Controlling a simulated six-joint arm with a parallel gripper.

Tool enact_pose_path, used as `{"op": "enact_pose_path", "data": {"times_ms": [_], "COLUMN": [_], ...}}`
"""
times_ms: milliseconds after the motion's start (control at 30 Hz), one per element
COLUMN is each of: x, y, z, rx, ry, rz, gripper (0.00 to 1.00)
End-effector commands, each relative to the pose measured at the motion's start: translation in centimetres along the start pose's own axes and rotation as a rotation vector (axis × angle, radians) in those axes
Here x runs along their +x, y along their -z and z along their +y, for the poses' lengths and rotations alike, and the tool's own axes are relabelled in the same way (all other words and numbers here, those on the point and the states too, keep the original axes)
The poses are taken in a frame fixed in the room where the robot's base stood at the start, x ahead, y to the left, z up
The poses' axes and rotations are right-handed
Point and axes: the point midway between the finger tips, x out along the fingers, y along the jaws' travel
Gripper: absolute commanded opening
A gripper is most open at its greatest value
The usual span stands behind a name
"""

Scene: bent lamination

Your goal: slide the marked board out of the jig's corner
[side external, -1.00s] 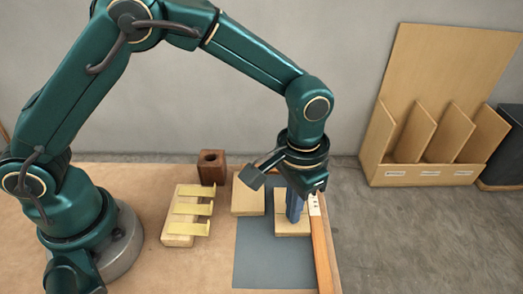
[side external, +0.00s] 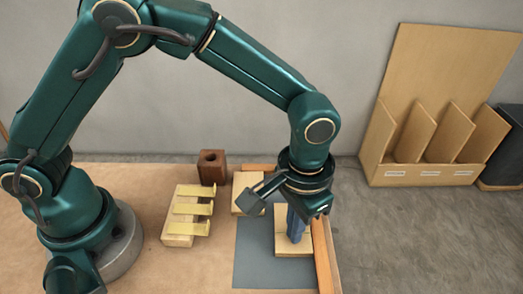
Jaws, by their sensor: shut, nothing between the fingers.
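A pale wooden board (side external: 292,250) lies on the grey mat, beside the orange-brown fence (side external: 324,262) on the right. My gripper (side external: 295,239) is shut and empty, its blue fingers pointing down with the tips at the board's top face. I cannot tell how hard they touch. A back rail (side external: 258,167) shows behind; its meeting with the fence is hidden by my wrist. A second pale board (side external: 241,206) lies to the left, partly covered by my gripper's side part. I cannot make out a mark on either board.
A pale block with several yellow bent strips (side external: 188,220) stands left of the grey mat (side external: 258,262). A dark brown block with a hole (side external: 212,167) stands behind it. The mat's front is bare. A wooden rack (side external: 430,140) stands beyond the table.

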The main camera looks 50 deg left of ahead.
Motion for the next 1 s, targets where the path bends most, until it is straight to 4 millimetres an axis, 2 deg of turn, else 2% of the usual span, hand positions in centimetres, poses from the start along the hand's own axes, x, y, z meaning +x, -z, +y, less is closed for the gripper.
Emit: {"op": "enact_pose_path", "data": {"times_ms": [1000], "x": [0.3], "y": [-2.3], "z": [3.4], "rx": [0.002], "ry": [0.002], "rz": [-0.009], "gripper": [0.00]}}
